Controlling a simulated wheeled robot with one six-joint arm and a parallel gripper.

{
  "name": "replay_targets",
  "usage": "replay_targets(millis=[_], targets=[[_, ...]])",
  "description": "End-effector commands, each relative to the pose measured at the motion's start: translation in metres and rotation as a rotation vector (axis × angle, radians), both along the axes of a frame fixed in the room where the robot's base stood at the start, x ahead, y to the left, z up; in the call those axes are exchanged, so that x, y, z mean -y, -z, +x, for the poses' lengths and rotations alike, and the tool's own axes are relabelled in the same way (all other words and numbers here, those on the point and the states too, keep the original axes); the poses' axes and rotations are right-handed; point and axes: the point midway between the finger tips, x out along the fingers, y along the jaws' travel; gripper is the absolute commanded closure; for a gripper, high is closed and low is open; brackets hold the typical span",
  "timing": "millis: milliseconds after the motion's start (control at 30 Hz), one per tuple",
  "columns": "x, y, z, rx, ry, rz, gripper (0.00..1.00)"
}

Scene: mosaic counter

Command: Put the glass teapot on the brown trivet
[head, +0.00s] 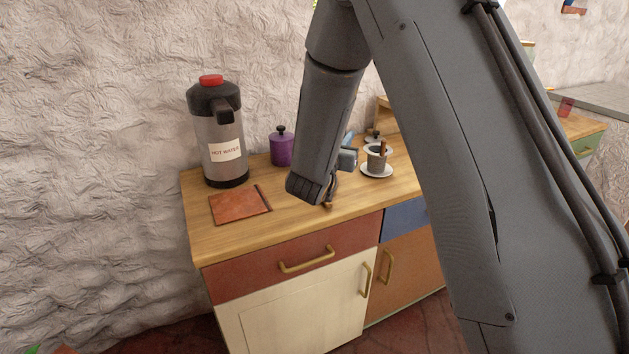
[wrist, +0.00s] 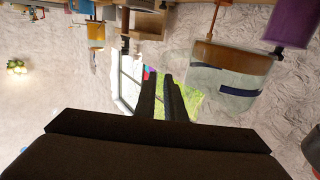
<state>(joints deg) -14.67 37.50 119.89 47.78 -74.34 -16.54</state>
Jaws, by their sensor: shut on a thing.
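The brown trivet (head: 236,207) lies flat on the counter near its left front, in the head view, with nothing on it. My gripper's dark fingers (wrist: 163,88) show close together in the wrist view. The glass teapot (wrist: 222,78) is beside them, clear with a brown band and a dark blue strip. My gripper is shut on the teapot, but the exact place of contact is unclear. In the head view my wrist is to the right of the trivet and hides most of the teapot, so I cannot tell whether it touches the counter.
A hot water dispenser (head: 222,135) with a red top stands behind the trivet. A purple canister (head: 282,148) stands further right, and a cup on a white saucer (head: 377,171) is right of my wrist. The counter (head: 215,240) is clear in front of the trivet.

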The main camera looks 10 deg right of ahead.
Motion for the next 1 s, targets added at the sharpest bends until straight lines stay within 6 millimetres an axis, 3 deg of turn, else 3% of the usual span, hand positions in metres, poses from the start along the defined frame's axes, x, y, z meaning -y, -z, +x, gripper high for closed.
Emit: replay_targets(millis=[267,500,1000], targets=[[0.003,0.006,0.0,0.001,0.004,0.0,1.0],[0.001,0.041,0.0,0.0,0.0,-0.002,1.0],[0.0,0.085,0.0,0.001,-0.001,-0.001,1.0]])
